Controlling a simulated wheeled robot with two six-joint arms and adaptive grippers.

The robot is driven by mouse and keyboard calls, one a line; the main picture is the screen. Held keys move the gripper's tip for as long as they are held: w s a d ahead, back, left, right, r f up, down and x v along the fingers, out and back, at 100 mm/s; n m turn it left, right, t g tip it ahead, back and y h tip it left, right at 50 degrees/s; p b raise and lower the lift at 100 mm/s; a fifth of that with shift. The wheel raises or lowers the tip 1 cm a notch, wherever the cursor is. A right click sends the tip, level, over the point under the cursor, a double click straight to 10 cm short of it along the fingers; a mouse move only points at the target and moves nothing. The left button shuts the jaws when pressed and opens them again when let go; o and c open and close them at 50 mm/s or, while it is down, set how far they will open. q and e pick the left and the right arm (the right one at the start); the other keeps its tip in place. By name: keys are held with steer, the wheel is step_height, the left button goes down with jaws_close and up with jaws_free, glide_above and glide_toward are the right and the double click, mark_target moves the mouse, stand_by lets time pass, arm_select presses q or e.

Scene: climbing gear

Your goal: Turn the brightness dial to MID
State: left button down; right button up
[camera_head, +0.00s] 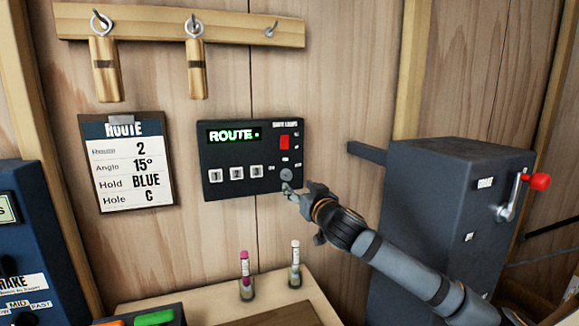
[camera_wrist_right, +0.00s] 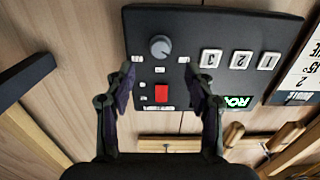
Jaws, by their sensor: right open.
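The black control panel (camera_head: 226,153) hangs on the wooden wall, with a green ROUTE display, buttons 1, 2 and 3, and a red switch (camera_head: 285,142). The grey round brightness dial (camera_head: 287,174) is at the panel's lower right. In the right wrist view, which shows the panel upside down, the dial (camera_wrist_right: 160,46) lies ahead between the fingers, with a small white label on each side. My right gripper (camera_head: 289,191) is open and empty, close to the dial; contact cannot be told. The dial's setting is too small to read. My left gripper is not in view.
A route card (camera_head: 126,160) hangs left of the panel. Two small tubes, one pink-topped (camera_head: 245,270) and one white-topped (camera_head: 295,265), stand on the wooden ledge below. A dark box (camera_head: 445,210) with a red-knobbed crank (camera_head: 540,181) is at right. Wooden pieces hang above.

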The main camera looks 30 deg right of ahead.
mark_target(288, 177)
steer(key=p+x, duration=0.4)
steer(key=x, duration=0.2)
steer(key=shift+w+r+p, duration=0.15)
steer(key=shift+w+p, duration=0.25)
steer(key=shift+w+d, duration=0.15)
steer(key=shift+w, duration=0.35)
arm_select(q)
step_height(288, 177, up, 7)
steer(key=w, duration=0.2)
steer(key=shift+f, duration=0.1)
arm_select(e)
jaws_close()
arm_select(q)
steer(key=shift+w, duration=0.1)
